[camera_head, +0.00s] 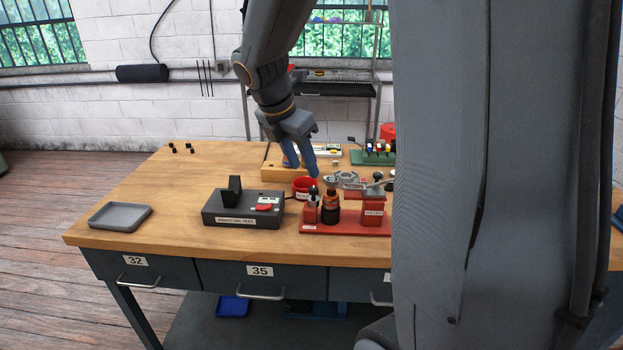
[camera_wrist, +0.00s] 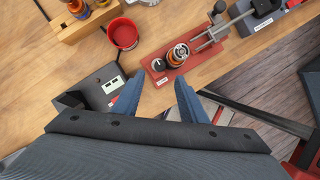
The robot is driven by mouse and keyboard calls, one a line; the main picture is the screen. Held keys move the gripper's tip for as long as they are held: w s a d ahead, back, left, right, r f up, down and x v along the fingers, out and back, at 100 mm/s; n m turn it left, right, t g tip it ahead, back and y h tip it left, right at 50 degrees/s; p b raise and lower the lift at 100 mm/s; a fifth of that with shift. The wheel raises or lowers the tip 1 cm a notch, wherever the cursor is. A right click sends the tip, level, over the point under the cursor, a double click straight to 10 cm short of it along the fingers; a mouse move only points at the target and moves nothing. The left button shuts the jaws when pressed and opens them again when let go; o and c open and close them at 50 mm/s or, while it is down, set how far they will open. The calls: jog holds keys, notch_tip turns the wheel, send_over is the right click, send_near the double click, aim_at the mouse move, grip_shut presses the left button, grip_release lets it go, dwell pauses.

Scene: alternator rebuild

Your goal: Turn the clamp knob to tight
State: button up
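A red fixture (camera_head: 345,229) lies near the front of the wooden bench. At its left end stands a small red post with a black knob (camera_head: 313,190), probably the clamp knob. In the wrist view the fixture (camera_wrist: 208,61) shows the black knob (camera_wrist: 157,64) and the banded part (camera_wrist: 177,55) from above. My gripper (camera_head: 300,168) is open and empty, above the bench and apart from the fixture. In the wrist view its blue fingers (camera_wrist: 158,85) are spread, with the knob between and beyond them.
A dark tester box (camera_head: 242,208) stands left of the fixture, and a grey tray (camera_head: 120,216) lies farther left. A red bowl (camera_head: 303,185) sits just behind the fixture. A wooden block (camera_wrist: 83,22) stands beyond the bowl (camera_wrist: 123,34). The bench's left part is mostly clear.

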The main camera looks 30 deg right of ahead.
aim_at(313, 189)
jog(key=x, duration=0.7)
jog(key=shift+d+f+p, duration=0.1)
jog(key=shift+f+p, duration=0.2)
jog(key=shift+c, duration=0.3)
grip_shut()
